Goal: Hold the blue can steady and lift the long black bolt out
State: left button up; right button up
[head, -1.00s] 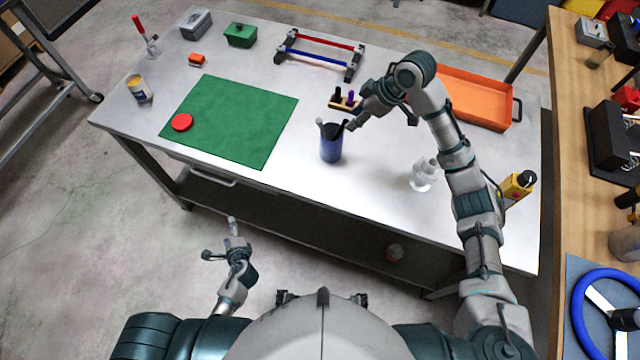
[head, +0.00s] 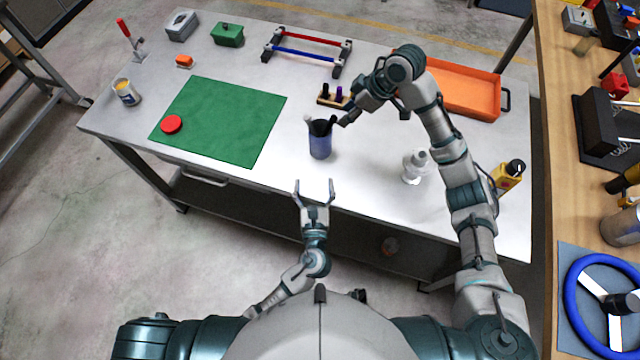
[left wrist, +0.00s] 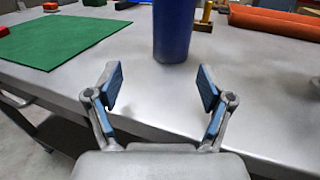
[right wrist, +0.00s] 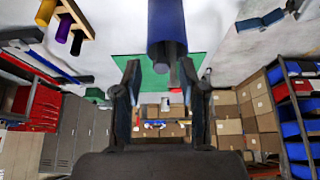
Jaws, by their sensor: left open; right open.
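The blue can (head: 320,146) stands upright on the metal table, with dark and grey pieces sticking out of its top. I cannot tell for sure which is the long black bolt. The can shows in the left wrist view (left wrist: 173,30) and the right wrist view (right wrist: 166,22). My left gripper (head: 314,184) is open and empty at the table's front edge, its fingers (left wrist: 160,86) pointing at the can and apart from it. My right gripper (head: 340,120) is open beside the can's top, on its right; its fingers (right wrist: 162,85) lie either side of the protruding pieces in its wrist view.
A small wooden holder (head: 326,99) with dark and purple pegs stands behind the can. An orange tray (head: 465,92) lies behind my right arm. A green mat (head: 225,125) lies at left.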

pick_arm(q)
jog(key=shift+s+d+r, duration=0.1)
jog(key=shift+d+r, duration=0.1)
jog(key=shift+d, duration=0.95)
send_near(321, 133)
jog(key=shift+w+a+r, duration=0.1)
jog(key=shift+w+a, duration=0.1)
jog(key=shift+w, duration=0.4)
jog(key=shift+w+a+r, duration=0.1)
jog(key=shift+w+a, duration=0.05)
jog(key=shift+w, duration=0.5)
jog(key=w, duration=0.6)
jog(key=shift+w+d, duration=0.35)
jog(key=shift+d, duration=0.05)
jog(key=shift+w+a, duration=0.15)
jog(key=shift+w, duration=0.15)
jog(key=shift+a, duration=0.15)
pick_arm(e)
jog(key=shift+a, duration=0.1)
pick_arm(q)
jog(key=shift+c, duration=0.8)
jog(key=c, duration=0.8)
jog(key=shift+c, duration=0.2)
